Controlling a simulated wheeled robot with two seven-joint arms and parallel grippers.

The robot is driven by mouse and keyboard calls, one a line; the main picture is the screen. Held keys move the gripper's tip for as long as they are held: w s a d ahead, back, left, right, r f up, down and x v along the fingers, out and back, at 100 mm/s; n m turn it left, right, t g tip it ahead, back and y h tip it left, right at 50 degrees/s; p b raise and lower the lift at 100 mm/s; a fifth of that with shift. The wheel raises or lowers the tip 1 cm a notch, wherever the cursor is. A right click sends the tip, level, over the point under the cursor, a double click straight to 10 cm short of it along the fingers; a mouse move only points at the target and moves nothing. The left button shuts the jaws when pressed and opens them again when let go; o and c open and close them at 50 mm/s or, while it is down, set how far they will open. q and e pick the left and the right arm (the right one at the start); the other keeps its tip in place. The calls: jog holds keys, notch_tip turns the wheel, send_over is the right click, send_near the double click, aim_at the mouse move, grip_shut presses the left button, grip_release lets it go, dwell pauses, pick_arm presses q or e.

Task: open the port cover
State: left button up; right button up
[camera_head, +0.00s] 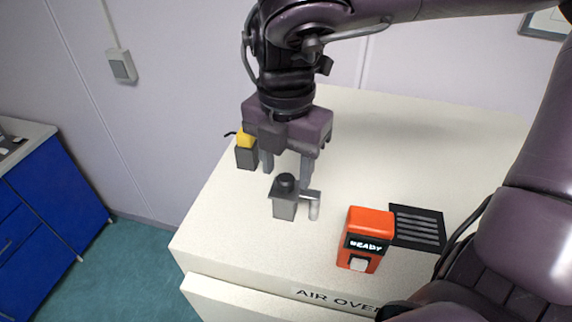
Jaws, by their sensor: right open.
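A small grey block with a black round knob on top (284,208) stands on the white top of the air oven. A light grey lever-like piece (314,207) sits at its right side. I cannot tell for sure which part is the port cover. My right gripper (287,172) points down from above, with its two fingers apart and nothing seen between them. Its fingers are just behind the grey block and knob in the picture; I cannot tell whether they touch it. My left gripper is not in view.
The white oven top (230,222) is mostly clear. A red-orange unit reading READY (369,222) stands to the right, beside a dark slotted grille (417,226). A dark box with a yellow top (246,156) stands behind left. Blue cabinets (45,215) are at far left.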

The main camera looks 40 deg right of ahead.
jog(key=shift+w+f, duration=0.2)
jog(key=shift+f, duration=0.9)
jog(key=shift+s, duration=0.1)
jog(key=c, duration=0.3)
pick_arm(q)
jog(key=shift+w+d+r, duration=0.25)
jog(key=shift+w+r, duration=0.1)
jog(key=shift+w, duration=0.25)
pick_arm(e)
grip_shut()
